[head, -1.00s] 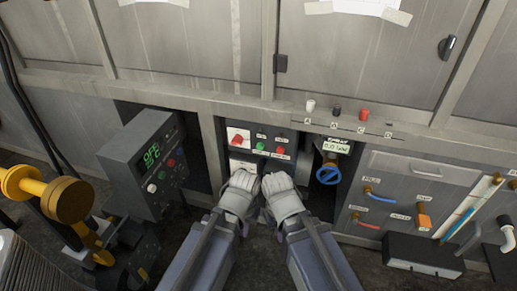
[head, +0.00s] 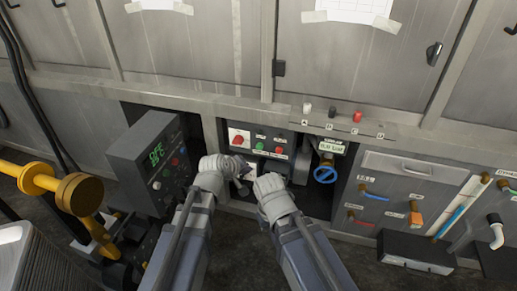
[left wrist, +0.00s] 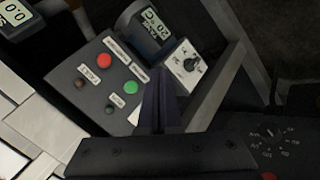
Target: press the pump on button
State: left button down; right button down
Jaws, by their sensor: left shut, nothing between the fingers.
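The recessed central panel (head: 262,137) carries a red switch on a white plate (head: 237,138), a green button (head: 260,146) and a red button (head: 279,150). The labels are too small to read, so I cannot tell which button is pump on. My left gripper (head: 244,171) is shut and empty, just below this panel. In the left wrist view its closed dark fingers (left wrist: 158,98) overlap a panel with a red button (left wrist: 103,60) and a green button (left wrist: 131,87); contact is unclear. My right gripper (head: 262,180) is beside it, its fingertips hidden.
A blue valve wheel (head: 325,174) is right of the panel. A yellow pipe fitting (head: 75,192) is at far left.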

pick_arm(q)
jog(key=w+d, duration=0.2)
jog(key=w, duration=0.6)
jog(key=shift+w+d, duration=0.2)
jog(key=shift+d, duration=0.2)
jog(key=shift+w, duration=0.1)
dwell(1.9)
jog(key=shift+w+d, duration=0.15)
jog(key=shift+w, duration=0.15)
jog(key=shift+w+d, duration=0.15)
jog(key=shift+w, duration=0.35)
dwell(0.7)
jog(key=shift+s, duration=0.2)
jog(key=shift+s+a, duration=0.3)
jog(key=shift+s, duration=0.45)
jog(key=shift+s+a, duration=0.25)
jog(key=shift+s, duration=0.55)
jog(key=shift+s+a, duration=0.25)
jog(key=shift+s, duration=0.5)
jog(key=shift+s+a, duration=0.25)
jog(key=shift+s, duration=0.55)
